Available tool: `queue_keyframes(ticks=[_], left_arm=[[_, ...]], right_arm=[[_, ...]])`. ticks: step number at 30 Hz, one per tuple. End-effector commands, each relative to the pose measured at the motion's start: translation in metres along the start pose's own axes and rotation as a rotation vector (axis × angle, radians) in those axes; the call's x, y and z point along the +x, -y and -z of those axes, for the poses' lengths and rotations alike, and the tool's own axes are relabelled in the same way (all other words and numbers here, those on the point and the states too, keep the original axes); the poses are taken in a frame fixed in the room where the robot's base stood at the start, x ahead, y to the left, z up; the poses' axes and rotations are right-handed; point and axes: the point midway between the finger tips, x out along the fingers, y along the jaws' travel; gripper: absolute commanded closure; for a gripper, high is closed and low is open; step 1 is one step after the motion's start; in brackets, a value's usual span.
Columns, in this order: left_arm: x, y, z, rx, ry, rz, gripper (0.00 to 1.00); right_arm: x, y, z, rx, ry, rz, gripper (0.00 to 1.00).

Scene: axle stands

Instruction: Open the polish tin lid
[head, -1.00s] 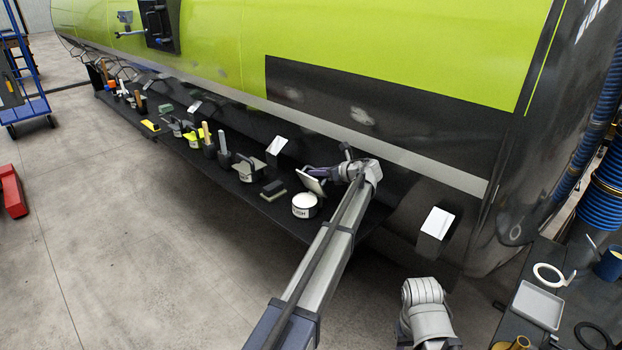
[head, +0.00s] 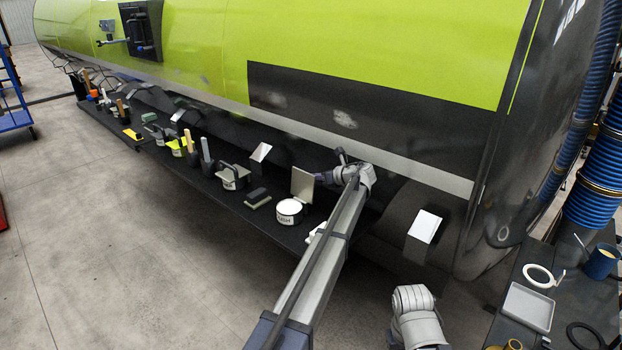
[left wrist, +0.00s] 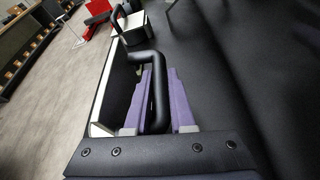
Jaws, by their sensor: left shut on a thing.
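The polish tin (head: 289,211) is a round white tin with dark lettering, on the dark shelf along the tank. Its lid (head: 302,184) is a flat grey plate standing nearly upright at the tin's back right edge, and the tin's pale top shows. My left gripper (head: 322,178) is just right of the lid. In the left wrist view, its purple fingers (left wrist: 157,72) are shut on a black bent handle (left wrist: 156,95) beside the dark lid panel (left wrist: 117,88). My right arm shows only as a grey link at the bottom; its gripper is out of view.
A dark block (head: 257,198) and another lidded tin (head: 232,178) stand left of the polish tin on the shelf (head: 228,203). Several brushes and tools are farther left. The tank wall is close behind. A bench with a grey tray (head: 528,307) is at right.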

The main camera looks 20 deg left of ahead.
Motion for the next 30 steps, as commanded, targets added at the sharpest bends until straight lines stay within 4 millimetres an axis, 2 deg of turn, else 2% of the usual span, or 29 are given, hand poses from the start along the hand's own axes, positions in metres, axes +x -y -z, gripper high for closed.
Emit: queue_keyframes(ticks=[14, 15, 22, 30], left_arm=[[0.0000, 0.0010, 0.0007, -0.001, -0.001, 0.002, 1.00], [0.0001, 0.0010, 0.0007, -0.001, -0.001, 0.002, 0.76], [0.0002, 0.0006, 0.0006, -0.001, -0.001, 0.001, 0.50], [-0.0002, 0.0002, 0.0005, 0.000, 0.000, 0.001, 0.48]], right_arm=[[0.0006, 0.0001, 0.0000, 0.000, 0.000, 0.000, 0.50], [0.0006, 0.0001, 0.0000, 0.000, 0.000, 0.000, 0.50], [0.0006, 0.0001, 0.0000, 0.000, 0.000, 0.000, 0.50], [0.0003, 0.0000, 0.0000, 0.000, 0.000, 0.000, 0.50]])
